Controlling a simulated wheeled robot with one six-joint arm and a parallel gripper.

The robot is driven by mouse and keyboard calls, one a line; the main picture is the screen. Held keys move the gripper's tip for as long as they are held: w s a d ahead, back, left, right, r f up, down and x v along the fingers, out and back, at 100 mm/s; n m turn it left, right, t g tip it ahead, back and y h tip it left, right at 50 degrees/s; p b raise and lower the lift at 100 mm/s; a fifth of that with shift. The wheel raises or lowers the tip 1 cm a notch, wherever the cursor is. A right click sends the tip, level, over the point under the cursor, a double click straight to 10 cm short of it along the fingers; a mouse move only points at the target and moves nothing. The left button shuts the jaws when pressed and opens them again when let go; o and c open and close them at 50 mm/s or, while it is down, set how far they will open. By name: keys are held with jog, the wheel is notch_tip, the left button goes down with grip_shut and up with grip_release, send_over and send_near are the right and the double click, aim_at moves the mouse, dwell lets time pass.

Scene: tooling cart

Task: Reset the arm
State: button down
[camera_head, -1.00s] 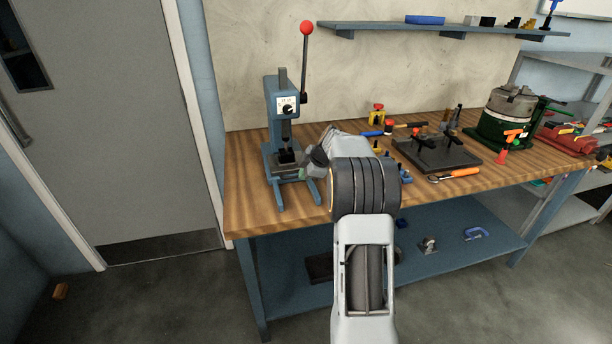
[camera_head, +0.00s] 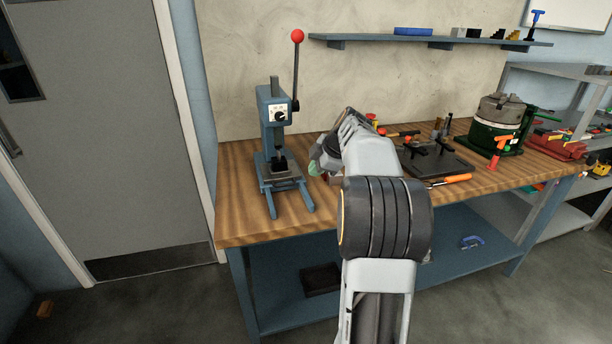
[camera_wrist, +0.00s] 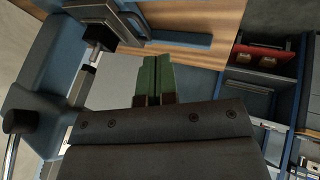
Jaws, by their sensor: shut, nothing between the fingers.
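My gripper shows in the wrist view (camera_wrist: 155,78) as two green fingers side by side, shut with nothing between them. In the head view my arm reaches up over the workbench's front edge, and the gripper (camera_head: 315,165) is at its far end, mostly hidden by the wrist. It is just right of the blue arbor press (camera_head: 273,130), which stands upright on the wooden workbench (camera_head: 240,185). The press column and base also fill the left and top of the wrist view (camera_wrist: 40,75), apart from the fingers.
A dark fixture plate (camera_head: 440,162), an orange-handled tool (camera_head: 450,181) and a green-based chuck (camera_head: 497,125) sit on the bench's right. A wall shelf (camera_head: 370,40) runs above. The lower shelf holds a dark tray (camera_head: 321,279) and a blue clamp (camera_head: 472,241). Bench left of the press is clear.

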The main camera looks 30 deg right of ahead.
jog(key=shift+s+r, duration=0.25)
jog(key=shift+r, duration=0.1)
